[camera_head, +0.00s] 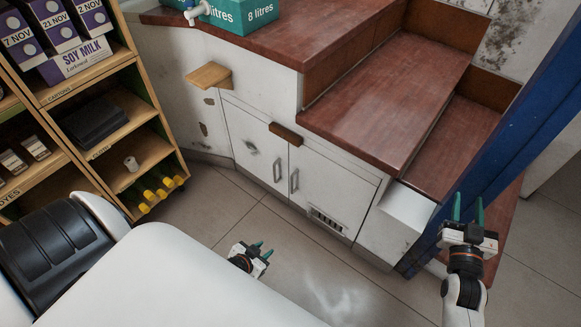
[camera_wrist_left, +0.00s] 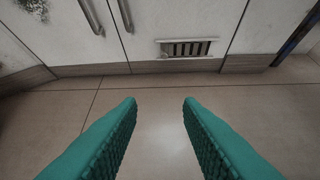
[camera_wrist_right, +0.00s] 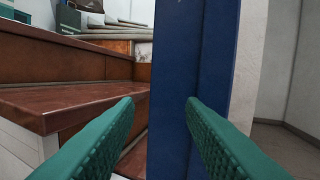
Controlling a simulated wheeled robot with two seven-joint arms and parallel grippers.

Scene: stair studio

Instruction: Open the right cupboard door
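The white cupboard under the red-brown steps has two doors. The right cupboard door (camera_head: 336,192) is closed, with a vertical metal handle (camera_head: 294,181) near its left edge and a slatted vent (camera_head: 327,220) low down. In the left wrist view the door's handle (camera_wrist_left: 126,15) and vent (camera_wrist_left: 186,48) show beyond the fingers. My left gripper (camera_head: 264,247) is open and empty, low over the floor in front of the cupboard and apart from it. My right gripper (camera_head: 467,207) is open and empty, in front of a blue post and away from the door.
The left door (camera_head: 254,146) is closed, with its own handle (camera_head: 277,171). The blue post (camera_head: 510,135) leans across the right side. A wooden shelf unit (camera_head: 115,90) with cartons and bottles stands at left. A wooden ledge (camera_head: 208,76) juts out above the left door. Floor before the doors is clear.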

